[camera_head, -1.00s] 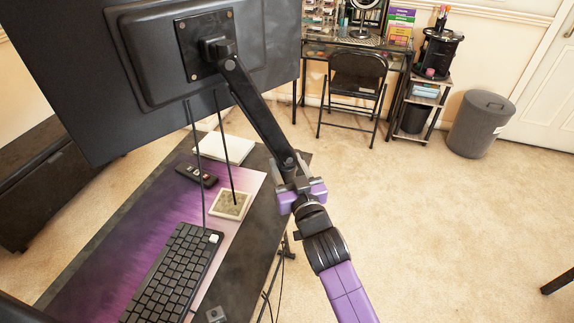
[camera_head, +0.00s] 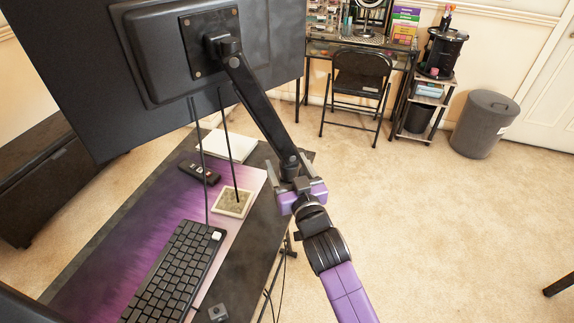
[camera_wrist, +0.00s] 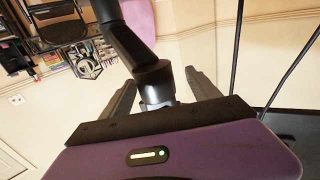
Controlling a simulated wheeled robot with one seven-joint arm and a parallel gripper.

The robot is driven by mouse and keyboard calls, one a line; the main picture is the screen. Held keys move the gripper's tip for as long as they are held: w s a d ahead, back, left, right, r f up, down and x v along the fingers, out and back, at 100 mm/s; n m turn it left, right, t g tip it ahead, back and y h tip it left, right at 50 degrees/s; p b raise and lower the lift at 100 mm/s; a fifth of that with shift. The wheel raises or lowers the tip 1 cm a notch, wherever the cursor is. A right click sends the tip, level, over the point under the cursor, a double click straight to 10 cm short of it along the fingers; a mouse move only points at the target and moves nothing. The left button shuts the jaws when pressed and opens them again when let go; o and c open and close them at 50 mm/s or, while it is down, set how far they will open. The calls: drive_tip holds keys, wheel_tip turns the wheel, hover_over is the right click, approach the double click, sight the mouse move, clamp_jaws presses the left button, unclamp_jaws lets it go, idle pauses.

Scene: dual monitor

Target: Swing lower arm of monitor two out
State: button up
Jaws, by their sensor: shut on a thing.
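The back of a large black monitor (camera_head: 75,75) fills the upper left of the head view. A black monitor arm (camera_head: 262,112) runs from its mount plate (camera_head: 209,45) down to a joint near the desk's right edge. My gripper (camera_head: 294,180) is shut on the lower end of the monitor arm at this joint. In the wrist view, the fingers of my gripper (camera_wrist: 165,92) stand on both sides of the dark cylindrical joint (camera_wrist: 154,78). The monitor arm (camera_wrist: 124,44) rises from it to the upper left. The lower arm itself is mostly hidden behind my gripper.
The desk (camera_head: 240,275) holds a keyboard (camera_head: 172,272), a remote (camera_head: 199,172), a coaster (camera_head: 233,203) and a white book (camera_head: 229,146). Two cables hang from the monitor. A folding chair (camera_head: 358,85) and a trash bin (camera_head: 483,124) stand beyond.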

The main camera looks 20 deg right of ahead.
drive_tip(key=shift+s+a+f, duration=0.1)
drive_tip(key=shift+s+f, duration=0.05)
drive_tip(key=shift+f, duration=0.3)
drive_tip(key=shift+s, duration=0.3)
drive_tip(key=s, duration=0.4)
drive_tip(key=s+b, duration=0.1)
drive_tip(key=s, duration=0.1)
drive_tip(key=shift+s+r, duration=0.35)
drive_tip(key=shift+s, duration=0.15)
drive_tip(key=shift+r, duration=0.1)
